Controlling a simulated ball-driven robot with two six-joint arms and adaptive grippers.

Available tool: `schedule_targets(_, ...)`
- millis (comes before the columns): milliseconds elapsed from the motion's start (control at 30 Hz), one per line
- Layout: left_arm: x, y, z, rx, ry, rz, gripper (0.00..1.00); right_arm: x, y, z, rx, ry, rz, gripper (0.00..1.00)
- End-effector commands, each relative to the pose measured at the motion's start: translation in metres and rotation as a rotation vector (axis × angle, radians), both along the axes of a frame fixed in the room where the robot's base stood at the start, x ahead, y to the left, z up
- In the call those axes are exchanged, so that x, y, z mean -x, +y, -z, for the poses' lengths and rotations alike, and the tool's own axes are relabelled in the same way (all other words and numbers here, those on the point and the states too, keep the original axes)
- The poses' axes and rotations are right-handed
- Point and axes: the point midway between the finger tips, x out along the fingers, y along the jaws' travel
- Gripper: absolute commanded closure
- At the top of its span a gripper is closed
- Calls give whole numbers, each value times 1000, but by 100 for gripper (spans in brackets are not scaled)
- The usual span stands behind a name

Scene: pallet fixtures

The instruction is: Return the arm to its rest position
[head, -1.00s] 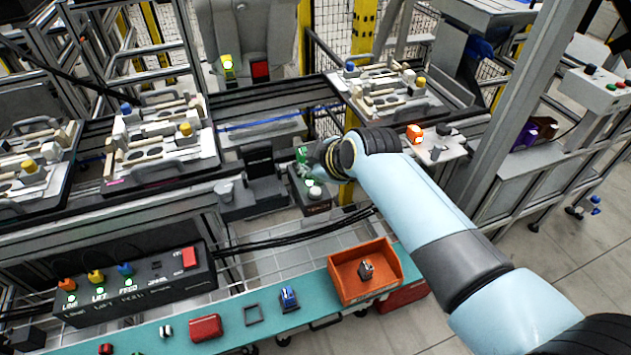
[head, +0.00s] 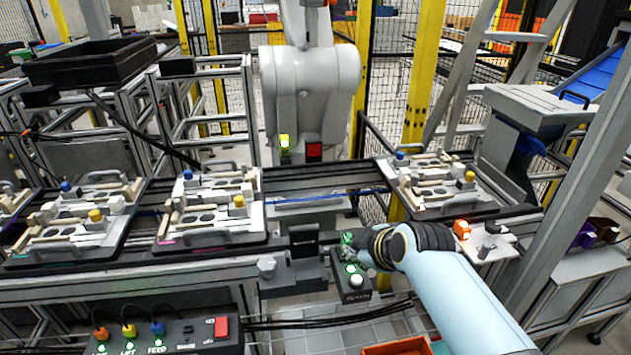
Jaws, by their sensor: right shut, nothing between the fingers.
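My right arm (head: 450,290), light blue with a dark wrist, comes in from the lower right. My right gripper (head: 353,250) is at its far end, small and partly hidden by the wrist. It is shut with nothing in it. It shows just above a dark button box (head: 352,284) with a pale round button and green lights. I cannot tell whether it touches the box. My left gripper is not in view.
Pallets with fixtures (head: 210,238) stand on the conveyor at left, and another pallet (head: 437,212) is at right. A control box (head: 180,340) and an orange bin (head: 398,348) are at the bottom. A grey post (head: 580,180) rises right of my arm.

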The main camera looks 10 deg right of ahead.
Motion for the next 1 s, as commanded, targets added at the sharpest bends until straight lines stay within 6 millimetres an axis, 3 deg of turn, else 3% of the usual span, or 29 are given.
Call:
schedule_targets(67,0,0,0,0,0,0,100,8,-5,1,-9,16,17,100)
schedule_targets(167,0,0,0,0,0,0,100,37,-24,1,-42,73,88,100)
schedule_targets(300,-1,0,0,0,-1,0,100,114,-62,-10,-121,210,279,100)
schedule_targets(500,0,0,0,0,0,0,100,200,-92,-40,-191,339,511,100)
schedule_targets(700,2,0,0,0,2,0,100,259,-106,-69,-227,409,675,100)
schedule_targets(1000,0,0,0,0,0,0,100,326,-117,-110,-258,474,865,100)
